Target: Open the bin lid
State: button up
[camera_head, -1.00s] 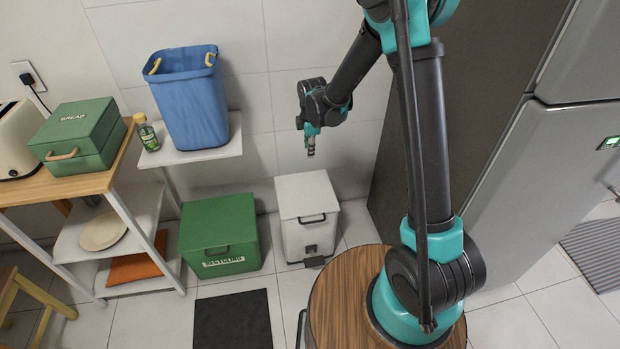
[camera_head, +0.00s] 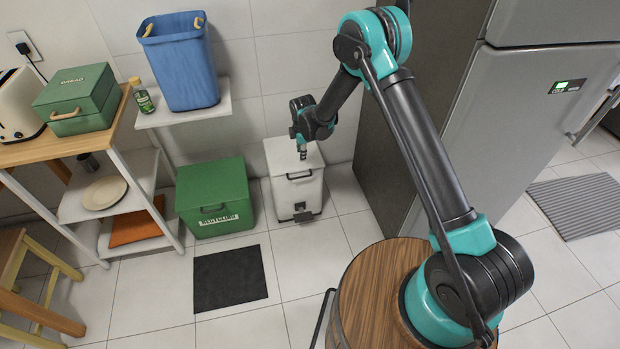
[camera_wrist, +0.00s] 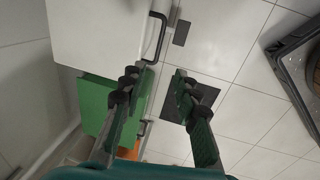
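The white bin (camera_head: 297,191) stands on the floor against the wall, its lid (camera_head: 285,158) shut. A black handle (camera_head: 299,176) is at the front edge and a dark pedal (camera_head: 304,216) at the base. My gripper (camera_head: 303,154) is over the lid in the head view and hides part of it; the exact gap is unclear. In the wrist view my gripper (camera_wrist: 155,76) is open and empty, with its fingers apart. The bin's white lid (camera_wrist: 95,35) and its handle (camera_wrist: 158,38) show beyond the fingertips, with the handle clear of them.
A green recycling box (camera_head: 213,195) stands close to the bin's left. A blue basket (camera_head: 182,70) sits on a white shelf (camera_head: 190,114) above it. A dark mat (camera_head: 230,278) lies in front. A tall fridge (camera_head: 540,110) is on the right. Floor before the bin is clear.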

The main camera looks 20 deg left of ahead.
aim_at(301, 177)
jog(key=w+f, duration=0.1)
jog(key=f, duration=0.4)
jog(key=a+f, duration=0.1)
jog(key=f, duration=0.5)
jog(key=w+f, duration=0.1)
jog(key=f, duration=0.4)
jog(key=shift+w+a+f, duration=0.25)
jog(key=shift+w+f, duration=0.1)
jog(key=shift+c, duration=0.6)
grip_shut()
